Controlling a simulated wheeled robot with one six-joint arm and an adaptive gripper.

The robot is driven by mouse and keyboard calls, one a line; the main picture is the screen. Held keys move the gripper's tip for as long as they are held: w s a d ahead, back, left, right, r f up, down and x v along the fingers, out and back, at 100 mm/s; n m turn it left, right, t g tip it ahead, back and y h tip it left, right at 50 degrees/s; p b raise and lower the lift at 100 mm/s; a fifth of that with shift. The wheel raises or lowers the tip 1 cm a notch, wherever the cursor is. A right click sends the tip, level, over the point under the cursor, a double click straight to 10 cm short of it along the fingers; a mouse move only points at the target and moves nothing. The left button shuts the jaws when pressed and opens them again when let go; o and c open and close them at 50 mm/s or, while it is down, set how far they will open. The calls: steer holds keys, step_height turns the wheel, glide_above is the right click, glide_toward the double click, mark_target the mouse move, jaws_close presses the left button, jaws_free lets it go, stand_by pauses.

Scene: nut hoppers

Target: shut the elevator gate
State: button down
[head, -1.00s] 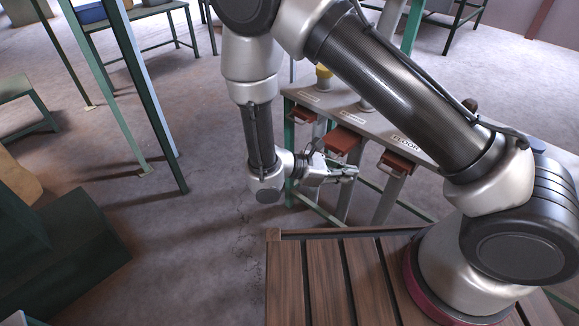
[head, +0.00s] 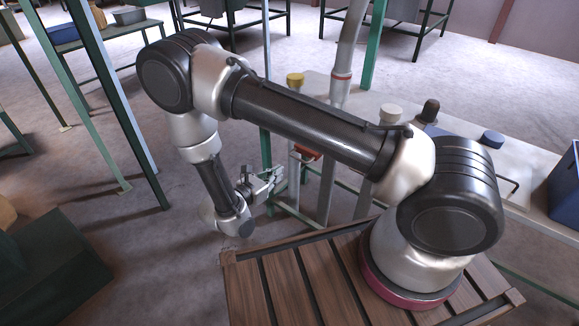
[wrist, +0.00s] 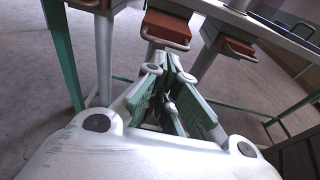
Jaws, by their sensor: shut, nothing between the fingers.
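Red-brown slide gates with pull handles stick out below the front edge of the hopper bench. In the wrist view one gate (wrist: 166,28) is straight ahead, just beyond my fingertips, and another (wrist: 236,44) is to its right. In the head view one red gate (head: 306,152) shows under my arm; the others are hidden behind it. I cannot tell from the labels which is the elevator gate. My gripper (head: 276,176) is shut and empty, in front of the bench and apart from the gates. Its fingers (wrist: 172,62) also show in the wrist view.
The bench top (head: 360,105) carries a yellow cap (head: 295,79), a pale cap (head: 390,113) and a dark knob (head: 430,108). Grey pipes and green legs stand below it. A blue bin (head: 565,190) is at the right. Bare floor lies left of my gripper.

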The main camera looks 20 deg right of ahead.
steer(key=x, duration=0.7)
steer(key=shift+d, duration=0.25)
steer(key=shift+w, duration=0.15)
steer(key=x, duration=0.2)
steer(key=r+x, duration=0.1)
steer(key=x, duration=0.4)
steer(key=shift+w+d+r, duration=0.15)
steer(key=shift+w+d, duration=0.15)
